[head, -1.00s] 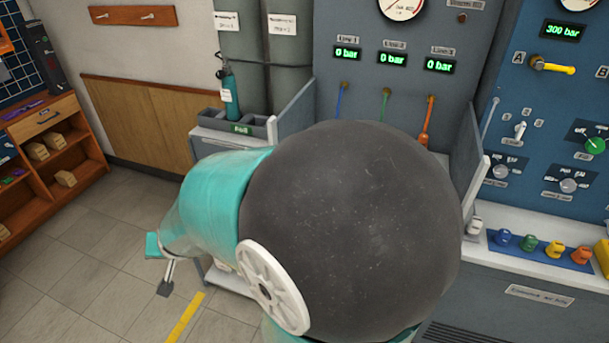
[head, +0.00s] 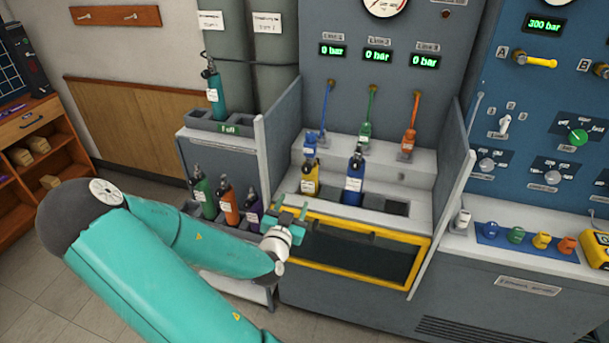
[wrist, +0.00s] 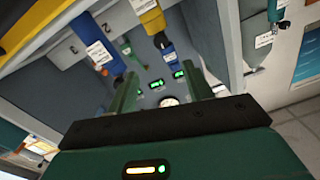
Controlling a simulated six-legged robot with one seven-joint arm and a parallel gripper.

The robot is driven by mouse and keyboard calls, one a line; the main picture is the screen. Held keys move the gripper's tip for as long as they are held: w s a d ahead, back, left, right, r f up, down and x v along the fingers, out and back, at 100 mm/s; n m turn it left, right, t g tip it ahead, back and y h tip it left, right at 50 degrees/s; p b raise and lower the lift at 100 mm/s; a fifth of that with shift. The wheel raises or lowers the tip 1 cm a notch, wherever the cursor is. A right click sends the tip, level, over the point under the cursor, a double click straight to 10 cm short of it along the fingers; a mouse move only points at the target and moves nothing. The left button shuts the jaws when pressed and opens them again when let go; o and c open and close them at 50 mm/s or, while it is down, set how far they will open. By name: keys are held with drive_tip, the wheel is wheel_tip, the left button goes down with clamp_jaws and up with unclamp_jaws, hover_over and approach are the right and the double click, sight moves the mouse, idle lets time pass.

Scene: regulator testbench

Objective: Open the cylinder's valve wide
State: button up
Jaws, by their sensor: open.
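Two cylinders stand in the bench's slots: a yellow one (head: 310,186) at left and a larger blue one (head: 354,184) in the middle, each with a dark valve at its top. The frames do not show which one is meant or how its valve is set. My gripper (head: 291,211) is in front of the bench, near the yellow cylinder and apart from it. In the wrist view my gripper (wrist: 160,85) is open, with nothing held between its fingers. That view also shows the blue cylinder (wrist: 92,38) and the yellow cylinder (wrist: 149,16).
A yellow-framed dark panel (head: 432,246) fronts the bench, between grey side walls. The right slot (head: 397,208) is empty. A teal cylinder (head: 215,92) stands in the shelf's Full tray; green (head: 204,198), orange (head: 229,207) and purple (head: 254,210) ones stand below.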

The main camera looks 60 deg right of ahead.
sight(306, 171)
drive_tip(key=w+d, duration=0.1)
drive_tip(key=d, duration=0.3)
drive_tip(key=w+d, duration=0.1)
drive_tip(key=d, duration=0.8)
drive_tip(key=shift+w+d, duration=0.2)
drive_tip(key=shift+w, duration=0.2)
drive_tip(key=c, duration=1)
